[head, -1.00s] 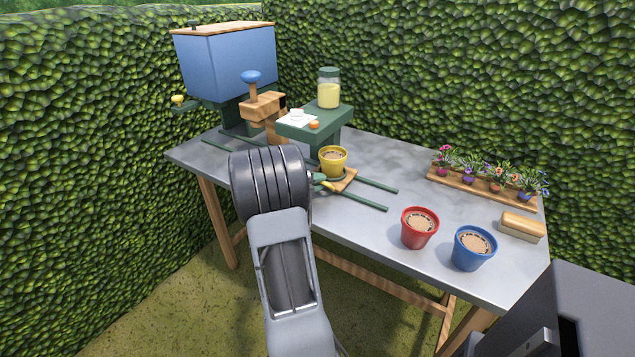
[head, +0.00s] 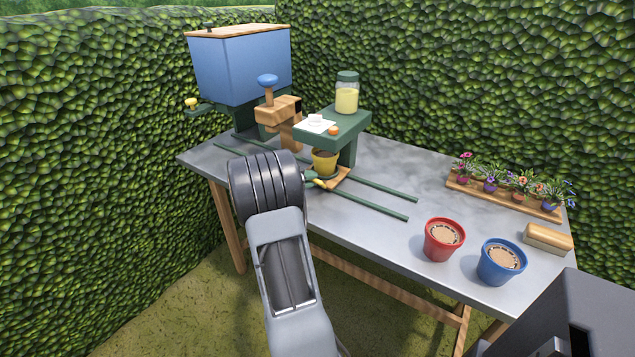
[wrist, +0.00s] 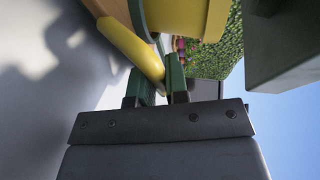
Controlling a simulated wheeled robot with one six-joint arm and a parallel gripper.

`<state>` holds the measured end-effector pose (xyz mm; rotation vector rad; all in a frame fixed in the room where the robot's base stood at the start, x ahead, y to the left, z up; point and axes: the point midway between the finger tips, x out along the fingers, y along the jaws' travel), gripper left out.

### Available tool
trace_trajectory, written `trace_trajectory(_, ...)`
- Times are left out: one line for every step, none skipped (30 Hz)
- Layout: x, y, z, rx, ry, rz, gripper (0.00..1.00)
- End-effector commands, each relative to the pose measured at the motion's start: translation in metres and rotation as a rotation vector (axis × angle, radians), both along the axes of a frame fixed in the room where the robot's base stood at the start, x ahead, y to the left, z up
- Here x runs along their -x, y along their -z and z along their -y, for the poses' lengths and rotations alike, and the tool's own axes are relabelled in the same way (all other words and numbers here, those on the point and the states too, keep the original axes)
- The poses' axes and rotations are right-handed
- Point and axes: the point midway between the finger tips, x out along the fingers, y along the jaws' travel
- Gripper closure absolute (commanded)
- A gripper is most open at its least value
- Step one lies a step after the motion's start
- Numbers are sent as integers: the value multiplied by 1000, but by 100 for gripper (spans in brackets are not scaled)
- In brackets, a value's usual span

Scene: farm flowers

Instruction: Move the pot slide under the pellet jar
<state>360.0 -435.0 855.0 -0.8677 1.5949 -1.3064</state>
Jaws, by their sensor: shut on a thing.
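The pot slide (head: 337,181) is a small wooden board on two green rails, and a yellow pot (head: 325,164) of soil stands on it. My gripper (head: 314,181) is shut on the slide's yellow handle (head: 321,184); the handle also shows between the jaws in the wrist view (wrist: 135,50). The pellet jar (head: 347,94), glass with pale yellow contents and a green lid, stands on a green raised shelf (head: 350,128). The pot is at the shelf's front left edge, its rim close below the shelf top. In the wrist view the yellow pot (wrist: 190,15) is partly cut off.
The green rails (head: 375,207) run on to the right along the grey table. A blue hopper (head: 240,65) and a wooden press with a blue knob (head: 268,80) stand at the left. Red (head: 444,240) and blue (head: 502,262) pots stand at the front right; the right stretch of rails is clear.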

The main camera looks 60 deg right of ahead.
Motion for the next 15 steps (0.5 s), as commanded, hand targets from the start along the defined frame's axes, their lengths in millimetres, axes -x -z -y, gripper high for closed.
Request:
trace_trajectory(-1,1,-1,-3,0,-1,100)
trace_trajectory(0,1,0,-3,1,-1,100)
trace_trajectory(1,1,0,-3,4,-2,100)
trace_trajectory(2,1,1,-4,5,-2,100)
trace_trajectory(3,1,1,-4,7,-2,100)
trace_trajectory(4,1,2,-3,9,-2,100)
trace_trajectory(4,1,2,-4,10,-1,100)
trace_trajectory(5,1,2,-4,11,-2,100)
trace_trajectory(5,1,3,-4,13,-2,82)
trace_trajectory(6,1,3,-4,14,-2,79)
trace_trajectory(6,1,3,-4,15,-3,76)
trace_trajectory(6,1,4,-4,16,-3,72)
trace_trajectory(7,1,4,-4,16,-2,69)
trace_trajectory(7,1,4,-4,17,-2,66)
trace_trajectory(7,1,5,-4,18,-2,62)
